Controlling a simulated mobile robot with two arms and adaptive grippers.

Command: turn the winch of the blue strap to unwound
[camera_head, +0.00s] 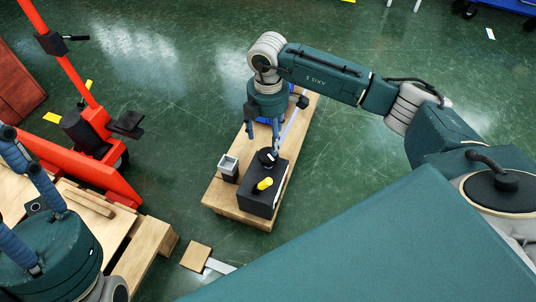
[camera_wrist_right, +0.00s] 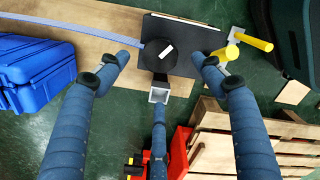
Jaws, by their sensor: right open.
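The winch (camera_head: 268,157) is a black round drum on top of a black box (camera_head: 257,199). In the right wrist view the winch (camera_wrist_right: 155,62) carries a white mark on its top. The blue strap (camera_wrist_right: 75,28) is a pale blue band running from the winch to the left there, and it shows in the head view (camera_head: 290,122). My right gripper (camera_head: 264,146) is open above the winch. In its wrist view the blue fingers (camera_wrist_right: 160,70) spread around the winch, with nothing held. My left gripper (camera_head: 30,205) is at the lower left; its fingertips are partly cut off.
The black box stands on a long wooden board (camera_head: 226,204). A grey square holder (camera_head: 229,165) stands beside it, and a yellow handle (camera_head: 263,184) is on the box. A blue case (camera_wrist_right: 38,70) lies near the strap. A red lift (camera_head: 90,160) and pallet (camera_head: 150,238) stand left.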

